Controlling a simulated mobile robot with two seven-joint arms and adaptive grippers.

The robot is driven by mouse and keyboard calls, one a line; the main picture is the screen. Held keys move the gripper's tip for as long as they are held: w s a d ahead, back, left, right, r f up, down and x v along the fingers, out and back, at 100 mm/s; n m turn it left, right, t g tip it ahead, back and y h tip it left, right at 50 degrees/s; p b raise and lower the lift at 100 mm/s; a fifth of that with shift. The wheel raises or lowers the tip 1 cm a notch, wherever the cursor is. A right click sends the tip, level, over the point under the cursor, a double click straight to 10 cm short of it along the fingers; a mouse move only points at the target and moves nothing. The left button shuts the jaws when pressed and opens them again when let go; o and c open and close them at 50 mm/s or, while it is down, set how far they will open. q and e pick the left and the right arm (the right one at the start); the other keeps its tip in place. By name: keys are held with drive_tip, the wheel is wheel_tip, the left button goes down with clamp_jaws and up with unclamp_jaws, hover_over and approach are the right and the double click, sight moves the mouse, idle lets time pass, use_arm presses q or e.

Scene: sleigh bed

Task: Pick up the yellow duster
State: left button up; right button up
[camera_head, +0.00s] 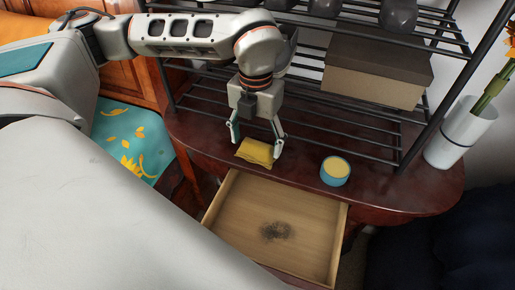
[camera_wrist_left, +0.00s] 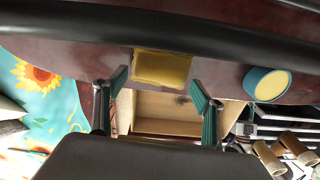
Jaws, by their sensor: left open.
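The yellow duster (camera_head: 255,152) is a folded cloth lying on the dark red wooden tabletop, near its front edge above the open drawer. It also shows in the left wrist view (camera_wrist_left: 162,68), just beyond the fingertips. My left gripper (camera_head: 254,140) is open and points down, with its two fingers apart on either side of the duster in the head view. In the left wrist view its fingers (camera_wrist_left: 160,88) have nothing between them that I can see gripped. Whether a finger touches the cloth, I cannot tell. My right gripper is not in view.
A blue tin with a yellow top (camera_head: 334,171) stands right of the duster. An open wooden drawer (camera_head: 312,228) with a dark dusty patch lies below. A black wire rack with a box (camera_head: 375,75) rises behind. A white vase (camera_head: 460,133) stands at the right.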

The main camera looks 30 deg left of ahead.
use_arm(q)
drive_tip(key=shift+f, duration=0.25)
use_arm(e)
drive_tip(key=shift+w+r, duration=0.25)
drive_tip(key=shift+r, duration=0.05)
use_arm(q)
drive_tip(key=c, duration=1.1)
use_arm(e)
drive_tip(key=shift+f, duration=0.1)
use_arm(q)
drive_tip(key=shift+r, duration=0.15)
